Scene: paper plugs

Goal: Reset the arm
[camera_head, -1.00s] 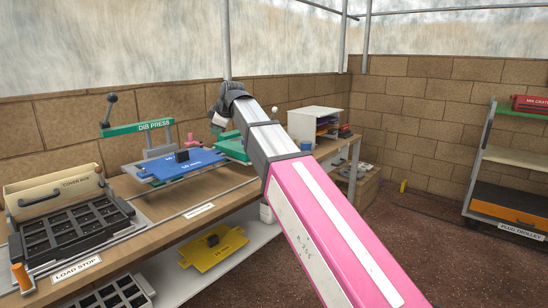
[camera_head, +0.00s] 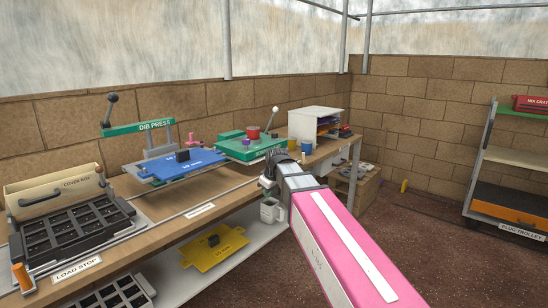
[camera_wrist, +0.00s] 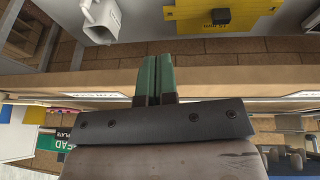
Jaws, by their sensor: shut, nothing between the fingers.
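My gripper (camera_wrist: 155,65) shows in the wrist view with its two green-tipped fingers side by side, shut and empty. The wrist view is turned over, with the bench edge (camera_wrist: 220,78) running across behind the fingers. In the head view my pink and grey arm reaches in from the lower right, and its dark wrist end is by the front edge of the wooden bench (camera_head: 160,225). The fingertips are hard to make out there.
The bench holds a black cell tray (camera_head: 75,226), a blue plate (camera_head: 178,166) by the green DIB PRESS (camera_head: 138,128), and a green plate (camera_head: 245,150). A yellow plate (camera_head: 214,248) lies on the lower shelf. A trolley (camera_head: 510,156) stands right.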

